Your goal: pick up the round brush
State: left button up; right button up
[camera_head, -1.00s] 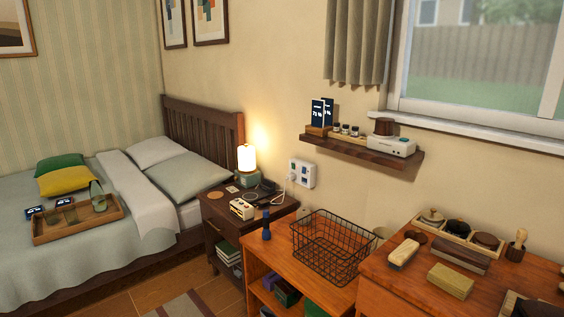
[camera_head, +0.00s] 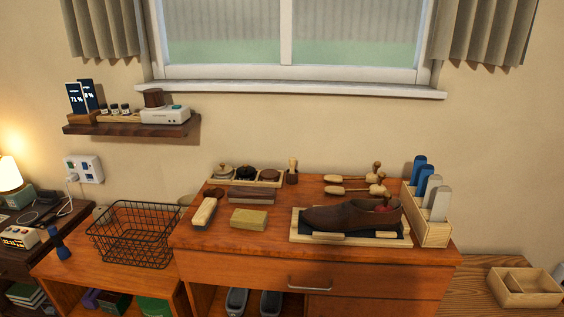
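A small upright brush-like piece with a pale wooden handle and a dark round lower part (camera_head: 292,172) stands at the back of the wooden dresser top (camera_head: 220,240). It looks like the round brush, but it is small and I cannot be certain. It stands just right of a tray with several round tins (camera_head: 246,174). A long brush with a wooden back (camera_head: 204,211) lies at the front left of the top. Neither of my grippers is in view.
A brown shoe (camera_head: 350,215) sits on a mat in the middle right. A yellowish block (camera_head: 249,219) and a dark brush (camera_head: 251,195) lie left of it. Shoe trees (camera_head: 356,184) lie behind. An upright holder (camera_head: 430,229) stands right. A wire basket (camera_head: 136,235) is left.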

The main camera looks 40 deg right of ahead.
aim_at(291, 161)
jog(key=z, duration=1.2)
